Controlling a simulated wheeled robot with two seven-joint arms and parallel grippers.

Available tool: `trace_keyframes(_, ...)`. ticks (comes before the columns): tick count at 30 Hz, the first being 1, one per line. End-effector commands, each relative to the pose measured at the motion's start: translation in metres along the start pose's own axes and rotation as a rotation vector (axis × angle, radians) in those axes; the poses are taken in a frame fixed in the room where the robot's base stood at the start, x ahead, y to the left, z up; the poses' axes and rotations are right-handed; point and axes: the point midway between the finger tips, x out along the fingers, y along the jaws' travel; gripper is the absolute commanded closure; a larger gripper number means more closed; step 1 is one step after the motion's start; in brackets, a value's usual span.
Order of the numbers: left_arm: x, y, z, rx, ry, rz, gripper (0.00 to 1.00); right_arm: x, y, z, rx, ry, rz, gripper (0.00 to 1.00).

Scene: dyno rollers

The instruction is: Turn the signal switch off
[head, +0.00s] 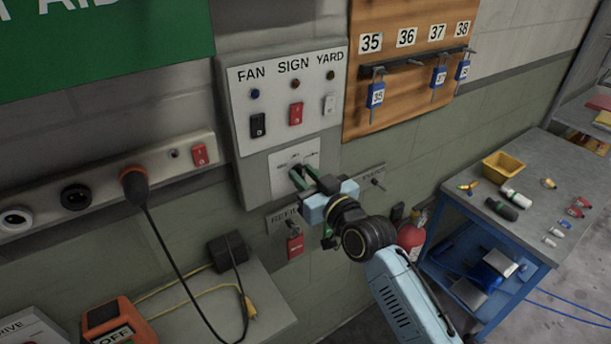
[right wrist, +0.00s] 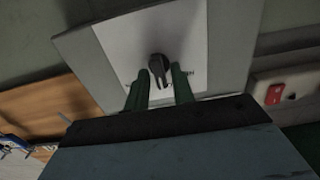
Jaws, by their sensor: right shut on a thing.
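A grey wall panel (head: 240,100) carries three small switches labelled FAN, SIGN and YARD. The red one (head: 296,113) is under SIGN. Below them is a white plate (head: 283,158) with a dark rotary knob (right wrist: 157,66); its lettering is mostly hidden or too small to read. My right gripper (head: 302,178) is at this plate, with its green fingers on either side of the knob and shut on it. In the right wrist view the knob's handle sits between the fingertips (right wrist: 160,82). No label reading "signal" is legible. My left gripper is not in view.
A power strip (head: 100,190) with a plugged-in cord and red switch (head: 200,154) is at left. A key board (head: 405,60) with blue tags hangs right of the panel. A cluttered workbench (head: 470,185) stands at right.

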Motion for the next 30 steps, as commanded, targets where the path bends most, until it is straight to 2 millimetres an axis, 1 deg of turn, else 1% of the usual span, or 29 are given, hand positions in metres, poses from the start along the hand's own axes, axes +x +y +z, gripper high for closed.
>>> trace_keyframes(2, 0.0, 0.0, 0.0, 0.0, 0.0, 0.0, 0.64, 0.0, 0.0, 0.0, 0.0, 0.001, 0.0, 0.98)
trace_keyframes(3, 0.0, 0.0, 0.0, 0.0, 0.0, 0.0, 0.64, 0.0, 0.0, 0.0, -0.001, 0.001, 0.0, 0.7)
trace_keyframes(4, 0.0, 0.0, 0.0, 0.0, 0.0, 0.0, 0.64, 0.0, 0.0, 0.0, -0.001, 0.001, 0.0, 0.67)
trace_keyframes(13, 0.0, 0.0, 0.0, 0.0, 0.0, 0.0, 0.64, -0.001, 0.0, 0.0, -0.001, 0.0, 0.0, 0.67)
trace_keyframes(17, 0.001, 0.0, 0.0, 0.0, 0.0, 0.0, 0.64, -0.011, 0.0, 0.001, 0.0, -0.001, 0.0, 0.67)
trace_keyframes(20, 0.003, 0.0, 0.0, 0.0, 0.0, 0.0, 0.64, -0.025, 0.001, 0.002, -0.001, -0.001, 0.001, 0.67)
trace_keyframes(30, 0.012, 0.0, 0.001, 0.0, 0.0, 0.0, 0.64, -0.093, 0.0, 0.002, -0.002, -0.001, 0.001, 0.67)
